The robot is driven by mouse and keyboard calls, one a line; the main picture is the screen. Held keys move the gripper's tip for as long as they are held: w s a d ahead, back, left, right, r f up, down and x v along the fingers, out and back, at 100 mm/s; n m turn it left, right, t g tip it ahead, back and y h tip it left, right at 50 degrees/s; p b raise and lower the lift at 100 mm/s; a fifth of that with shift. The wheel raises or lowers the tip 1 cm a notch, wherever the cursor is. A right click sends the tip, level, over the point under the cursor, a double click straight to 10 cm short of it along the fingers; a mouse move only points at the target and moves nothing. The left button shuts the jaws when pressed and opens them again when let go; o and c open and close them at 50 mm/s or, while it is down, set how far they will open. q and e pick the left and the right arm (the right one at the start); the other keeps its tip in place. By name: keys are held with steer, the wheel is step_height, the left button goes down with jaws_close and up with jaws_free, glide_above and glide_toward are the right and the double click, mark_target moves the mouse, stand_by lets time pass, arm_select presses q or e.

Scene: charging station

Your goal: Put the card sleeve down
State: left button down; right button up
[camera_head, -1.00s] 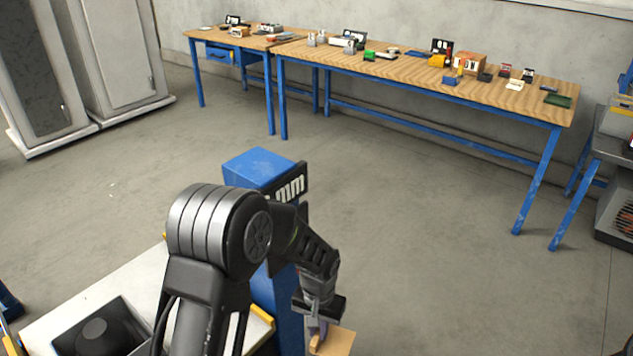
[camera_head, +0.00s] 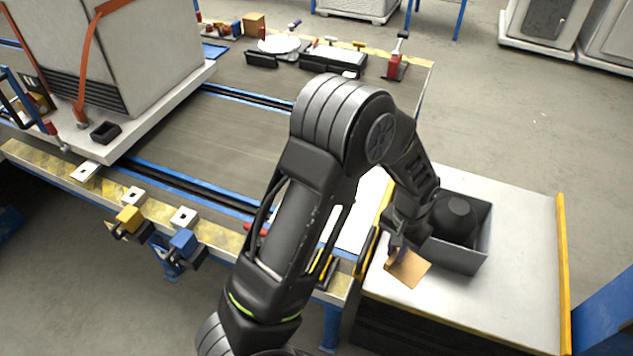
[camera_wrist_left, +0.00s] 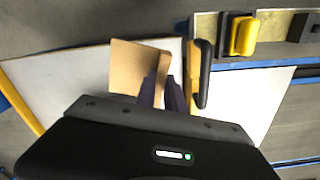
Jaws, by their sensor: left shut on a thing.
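The card sleeve (camera_head: 409,268) is a flat tan piece. My left gripper (camera_head: 396,250) is shut on its edge and holds it over the white top of a low cabinet (camera_head: 515,240), near that top's left side. In the left wrist view the sleeve (camera_wrist_left: 138,68) sticks out beyond the dark fingers (camera_wrist_left: 161,92). I cannot tell whether the sleeve touches the white top. My right gripper is not in view.
A grey open bin (camera_head: 468,258) with a dark round thing in it stands just right of the gripper. Yellow strips edge the white top, whose front right part is clear. A workbench (camera_head: 210,150) with clamps and a strapped grey block (camera_head: 120,60) lies left.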

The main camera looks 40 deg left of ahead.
arm_select(q)
steer(key=shift+s+a, duration=0.15)
steer(key=shift+a, duration=0.3)
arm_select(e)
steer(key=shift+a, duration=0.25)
